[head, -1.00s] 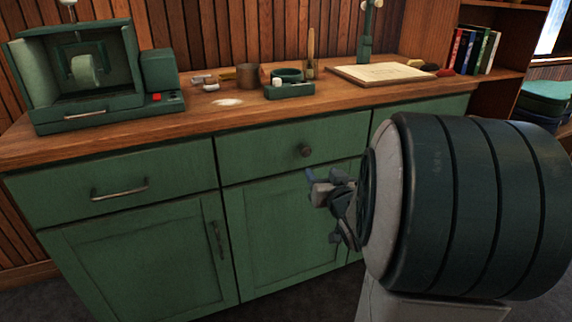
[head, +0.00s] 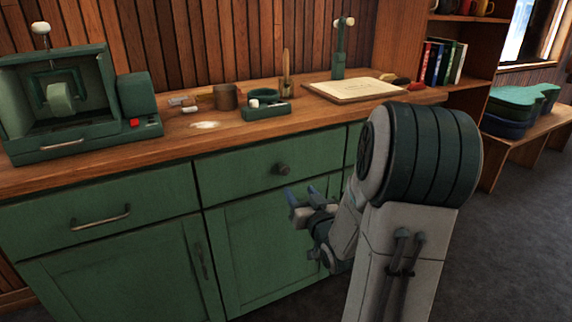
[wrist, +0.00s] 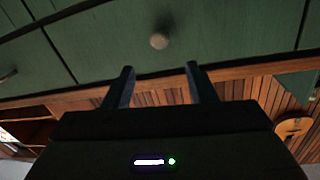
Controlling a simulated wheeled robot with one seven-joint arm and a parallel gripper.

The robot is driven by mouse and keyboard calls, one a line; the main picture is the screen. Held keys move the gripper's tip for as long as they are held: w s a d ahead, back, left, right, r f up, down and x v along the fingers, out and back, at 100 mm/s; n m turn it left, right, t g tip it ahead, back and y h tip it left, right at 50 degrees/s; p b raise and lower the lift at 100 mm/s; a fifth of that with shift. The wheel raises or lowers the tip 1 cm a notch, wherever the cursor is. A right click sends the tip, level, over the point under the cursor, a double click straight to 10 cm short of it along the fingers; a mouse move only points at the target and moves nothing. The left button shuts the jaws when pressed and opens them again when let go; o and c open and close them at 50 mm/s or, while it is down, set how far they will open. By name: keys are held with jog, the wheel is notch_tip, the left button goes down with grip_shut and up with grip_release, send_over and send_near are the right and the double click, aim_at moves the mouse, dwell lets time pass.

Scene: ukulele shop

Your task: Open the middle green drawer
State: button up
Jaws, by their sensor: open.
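The middle green drawer (head: 235,177) is shut, in the cabinet under the wooden counter. Its round dark knob (head: 283,169) sits at the centre right of the drawer front. My gripper (head: 302,194) is open and empty, a little below the knob and in front of the cabinet in the head view. In the wrist view the knob (wrist: 159,41) shows beyond the two fingers, between their lines and apart from them. The wrist view shows my gripper (wrist: 160,82) with both fingers spread. The drawer front also shows in the wrist view (wrist: 225,30).
The left drawer (head: 60,235) has a bar handle and is shut. A cupboard door (head: 250,250) is below the middle drawer. The counter (head: 200,145) holds a green machine, a cup, a small tray and a board. Open floor (head: 500,250) lies at the right.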

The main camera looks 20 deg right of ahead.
aim_at(285, 171)
jog(key=w, duration=0.7)
jog(key=w+d, duration=0.1)
jog(key=w, duration=0.3)
jog(key=shift+w+b, duration=0.2)
jog(key=shift+b, duration=0.2)
grip_shut()
jog(key=shift+s+a+f, duration=0.1)
